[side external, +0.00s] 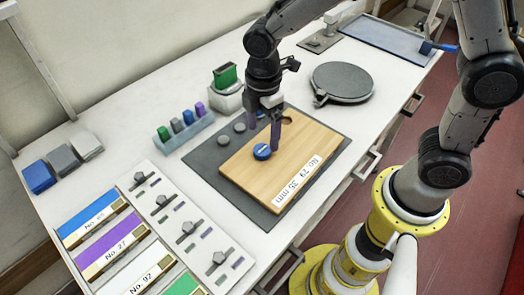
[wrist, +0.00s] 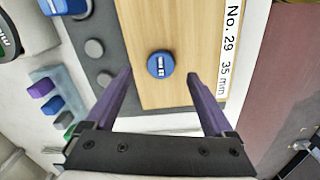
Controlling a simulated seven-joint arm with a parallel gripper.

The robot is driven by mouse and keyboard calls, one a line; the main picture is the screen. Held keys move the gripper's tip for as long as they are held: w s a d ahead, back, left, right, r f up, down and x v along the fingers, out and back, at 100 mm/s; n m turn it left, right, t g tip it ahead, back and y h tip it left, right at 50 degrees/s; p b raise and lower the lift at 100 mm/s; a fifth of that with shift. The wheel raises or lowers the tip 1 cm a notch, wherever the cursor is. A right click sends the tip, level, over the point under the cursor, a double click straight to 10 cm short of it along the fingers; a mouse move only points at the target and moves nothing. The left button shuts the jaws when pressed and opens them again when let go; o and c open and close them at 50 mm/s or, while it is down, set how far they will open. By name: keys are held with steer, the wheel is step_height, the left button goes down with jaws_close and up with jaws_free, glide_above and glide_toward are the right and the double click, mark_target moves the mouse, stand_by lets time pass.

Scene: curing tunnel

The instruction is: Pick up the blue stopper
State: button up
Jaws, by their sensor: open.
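The blue stopper (side external: 262,152) is a small round piece with a white label on top. It sits on the light wooden board (side external: 235,170), and also shows in the wrist view (wrist: 161,65). My gripper (side external: 264,143) is over the board, close to the stopper in the side view. In the wrist view my gripper (wrist: 160,76) has its two purple fingers spread wide, with the stopper ahead of the tips and between their lines. Nothing is between the fingers. The exact height of the fingertips above the board is hard to tell.
The board lies on a dark grey mat (side external: 205,160) with grey discs (side external: 223,141) beside it. A pale blue rack (side external: 186,132) holds several coloured blocks. A round dark plate (side external: 343,82) stands behind right. Coloured labelled panels (side external: 92,215) fill the front left.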

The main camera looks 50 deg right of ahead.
mark_target(261, 149)
steer(key=f, duration=0.5)
steer(key=shift+a, duration=0.2)
jaws_close()
steer(key=shift+r, duration=0.15)
steer(key=shift+r, duration=0.55)
step_height(261, 149, up, 2)
steer(key=shift+s+r, duration=0.15)
steer(key=shift+r, duration=0.1)
steer(key=s+d+r, duration=0.2)
steer(key=s+r, duration=0.4)
steer(key=r, duration=0.1)
steer(key=s+d+r, duration=0.3)
steer(key=s+r, duration=0.3)
steer(key=r, duration=0.1)
steer(key=shift+s, duration=0.4)
